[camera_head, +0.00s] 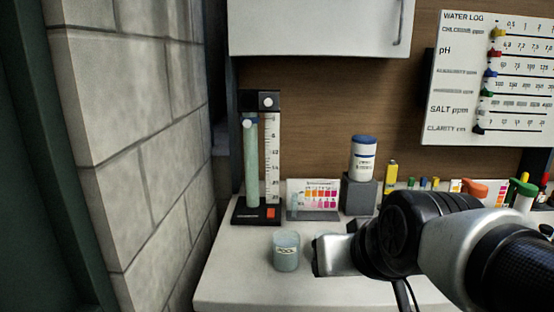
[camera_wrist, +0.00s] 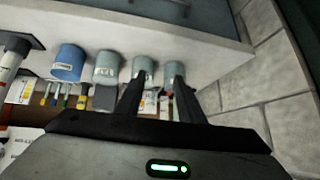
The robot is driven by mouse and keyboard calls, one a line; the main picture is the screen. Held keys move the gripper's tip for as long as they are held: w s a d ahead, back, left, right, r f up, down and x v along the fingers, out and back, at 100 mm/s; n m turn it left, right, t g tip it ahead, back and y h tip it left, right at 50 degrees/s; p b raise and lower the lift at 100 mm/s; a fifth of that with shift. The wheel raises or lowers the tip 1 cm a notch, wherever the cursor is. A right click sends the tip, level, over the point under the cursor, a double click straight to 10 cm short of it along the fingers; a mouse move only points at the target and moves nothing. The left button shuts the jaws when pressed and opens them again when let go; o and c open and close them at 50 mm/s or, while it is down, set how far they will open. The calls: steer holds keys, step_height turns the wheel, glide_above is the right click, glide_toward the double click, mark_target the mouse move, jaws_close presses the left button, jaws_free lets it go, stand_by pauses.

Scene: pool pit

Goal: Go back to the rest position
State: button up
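My gripper (camera_wrist: 160,76) is open in the wrist view, with a clear gap between its two dark fingers. Nothing is held between them. In the head view my gripper (camera_head: 334,255) reaches in from the right, low over the white counter, and its fingertips are hard to make out. A grey-green cup labelled POOL (camera_head: 286,252) stands on the counter just left of it, apart from it.
Another grey-green cup (camera_wrist: 107,68) and a blue cup (camera_wrist: 68,62) stand alongside. Behind are a tube stand (camera_head: 272,160), a colour chart (camera_head: 318,192) and a white jar (camera_head: 363,160) on a grey block (camera_head: 358,195). A block wall (camera_head: 140,150) bounds the left; a cabinet (camera_head: 315,28) hangs above.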

steer(key=s+d+m+g+h+p, duration=0.1)
steer(key=s+d, duration=0.1)
steer(key=s, duration=0.2)
steer(key=s+d+g+h+p, duration=0.1)
steer(key=s+d+g, duration=0.15)
steer(key=s, duration=0.25)
step_height(320, 180, up, 22)
steer(key=p, duration=2.2)
steer(key=shift+w+a+t, duration=0.15)
steer(key=shift+w+t, duration=0.15)
steer(key=shift+t, duration=0.05)
steer(key=shift+f, duration=0.1)
